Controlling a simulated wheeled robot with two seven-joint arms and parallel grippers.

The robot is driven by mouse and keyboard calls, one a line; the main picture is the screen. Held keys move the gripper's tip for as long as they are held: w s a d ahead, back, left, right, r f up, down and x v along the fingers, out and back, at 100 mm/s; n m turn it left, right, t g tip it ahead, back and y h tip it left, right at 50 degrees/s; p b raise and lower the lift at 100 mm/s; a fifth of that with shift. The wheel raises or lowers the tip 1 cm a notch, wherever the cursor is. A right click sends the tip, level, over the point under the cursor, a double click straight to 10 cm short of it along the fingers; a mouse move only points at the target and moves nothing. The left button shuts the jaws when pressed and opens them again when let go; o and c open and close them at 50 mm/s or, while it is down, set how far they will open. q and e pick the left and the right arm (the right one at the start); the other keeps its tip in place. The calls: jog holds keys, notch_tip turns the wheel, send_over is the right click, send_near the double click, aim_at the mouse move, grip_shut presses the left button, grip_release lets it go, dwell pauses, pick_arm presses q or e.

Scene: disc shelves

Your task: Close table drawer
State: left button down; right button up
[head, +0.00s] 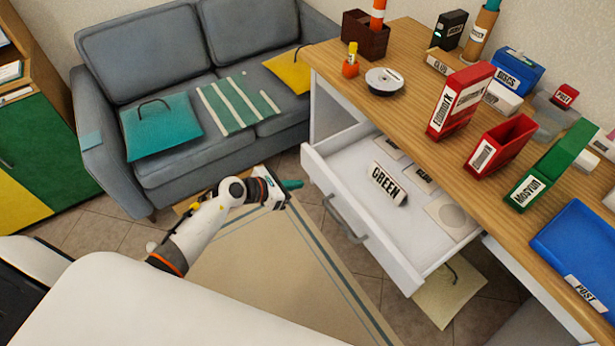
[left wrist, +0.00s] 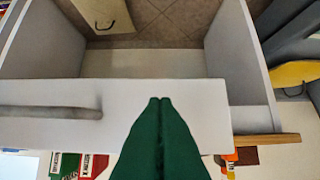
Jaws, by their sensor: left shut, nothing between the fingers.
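The white table drawer (head: 398,247) is pulled well out from under the wooden desk (head: 400,105). Its front panel carries a grey bar handle (head: 346,219). My right gripper is not in view.
A grey sofa (head: 184,62) with cushions stands behind my left arm. The desktop holds a red box (head: 461,99), a green box (head: 552,165), a blue tray (head: 578,245) and several other items. A beige mat (head: 265,265) covers the floor left of the drawer.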

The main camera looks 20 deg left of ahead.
aim_at(317, 177)
pick_arm(q)
jog(key=shift+w+d+p, duration=0.15)
jog(key=shift+w+d, duration=0.3)
jog(key=shift+w, duration=0.15)
jog(key=shift+w+d+p, duration=0.15)
jog(key=shift+w+d, duration=0.25)
jog(key=shift+w, duration=0.2)
jog(key=shift+w+d, duration=0.4)
jog(key=shift+w, duration=0.15)
